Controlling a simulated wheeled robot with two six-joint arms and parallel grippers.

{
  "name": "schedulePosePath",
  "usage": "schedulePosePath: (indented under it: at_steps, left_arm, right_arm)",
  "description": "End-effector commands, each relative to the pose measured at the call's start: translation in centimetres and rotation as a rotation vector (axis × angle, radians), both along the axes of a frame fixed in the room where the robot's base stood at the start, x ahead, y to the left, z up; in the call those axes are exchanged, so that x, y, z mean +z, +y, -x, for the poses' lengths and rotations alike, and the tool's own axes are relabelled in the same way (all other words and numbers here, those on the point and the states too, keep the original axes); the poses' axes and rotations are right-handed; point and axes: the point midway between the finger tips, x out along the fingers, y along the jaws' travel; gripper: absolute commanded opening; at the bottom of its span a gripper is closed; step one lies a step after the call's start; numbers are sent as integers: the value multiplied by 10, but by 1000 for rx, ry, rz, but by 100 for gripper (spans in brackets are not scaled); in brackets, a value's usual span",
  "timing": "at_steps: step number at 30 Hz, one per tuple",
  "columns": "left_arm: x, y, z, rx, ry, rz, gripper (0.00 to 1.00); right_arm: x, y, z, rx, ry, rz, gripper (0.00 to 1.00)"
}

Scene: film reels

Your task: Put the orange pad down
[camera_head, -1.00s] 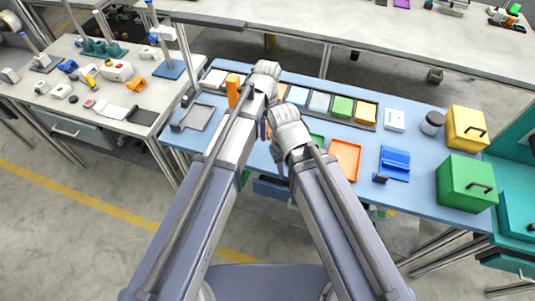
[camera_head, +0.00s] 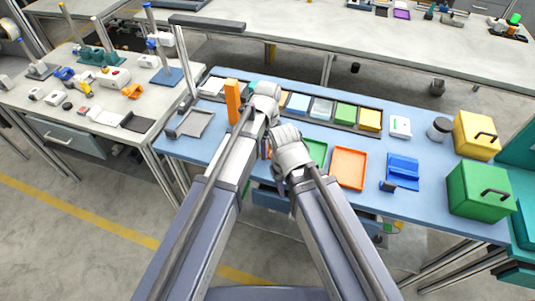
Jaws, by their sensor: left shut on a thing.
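The orange pad (camera_head: 232,102) shows as a narrow upright orange piece just left of my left gripper (camera_head: 262,95), over the left part of the blue table. My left gripper is shut on it. The grip itself is hidden by the hand, and I cannot tell whether the pad's lower edge touches anything. My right gripper (camera_head: 288,143) is lower and to the right, over the table's near side. Its fingers are hidden, so its opening does not show.
A long dark rack (camera_head: 333,123) with coloured pads runs along the back. A grey tray (camera_head: 192,123) lies at left. A green tray (camera_head: 316,153) and an orange tray (camera_head: 349,168) lie right of my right gripper. A blue holder (camera_head: 403,172) and green box (camera_head: 480,189) stand farther right.

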Motion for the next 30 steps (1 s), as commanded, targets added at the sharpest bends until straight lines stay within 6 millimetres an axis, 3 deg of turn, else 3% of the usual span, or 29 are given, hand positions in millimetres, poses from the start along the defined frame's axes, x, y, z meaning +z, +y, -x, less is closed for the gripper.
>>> schedulePosePath:
  at_steps: [1,6,19,20,26,30]
  left_arm:
    - [-12,0,0,0,0,0,29]
    - [-31,0,0,0,0,0,29]
    - [-34,0,0,0,0,0,29]
    - [-33,0,0,0,0,0,76]
    - [-32,0,0,0,0,0,99]
    - [-32,0,0,0,0,0,100]
  right_arm:
    - [-12,0,0,0,0,0,38]
    - [-31,0,0,0,0,0,38]
    - [-34,0,0,0,0,0,38]
    - [-33,0,0,0,0,0,38]
    - [-32,0,0,0,0,0,38]
    - [-32,0,0,0,0,0,38]
